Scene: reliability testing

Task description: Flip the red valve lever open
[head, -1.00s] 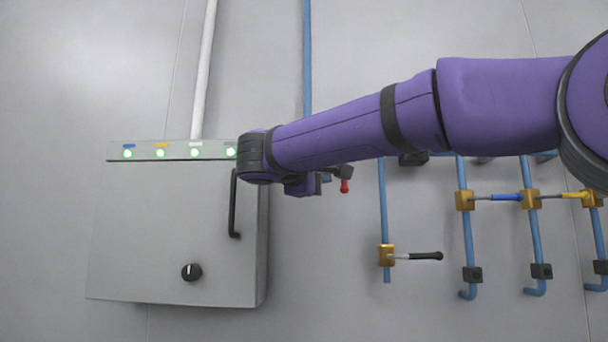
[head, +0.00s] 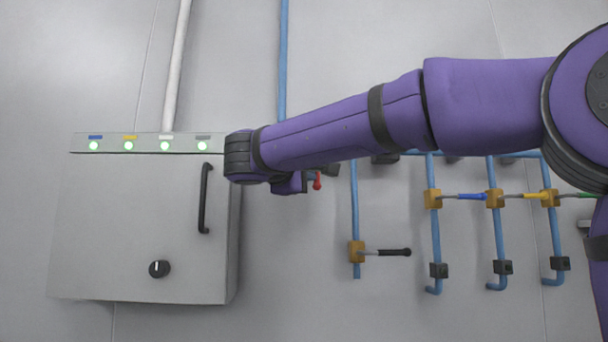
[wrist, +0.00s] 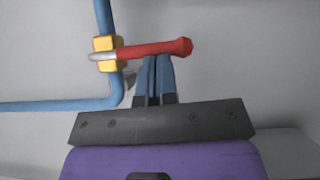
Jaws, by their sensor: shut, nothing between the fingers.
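The red valve lever (wrist: 155,50) shows in the wrist view, lying nearly level to the right of its yellow valve body (wrist: 108,54) on a blue pipe. Its red tip (head: 317,181) shows in the head view, just beyond my wrist; the rest is hidden by my arm. My gripper (wrist: 158,60) is shut, its two blue fingers together and empty. The fingertips are right at the lower edge of the lever in the wrist view; I cannot tell whether they touch it.
A grey cabinet (head: 130,230) with a black handle (head: 204,198), a black knob and several green lights stands at left. A black lever (head: 392,252) is below my arm. Blue (head: 465,196) and yellow (head: 533,195) levers sit on blue pipes at right.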

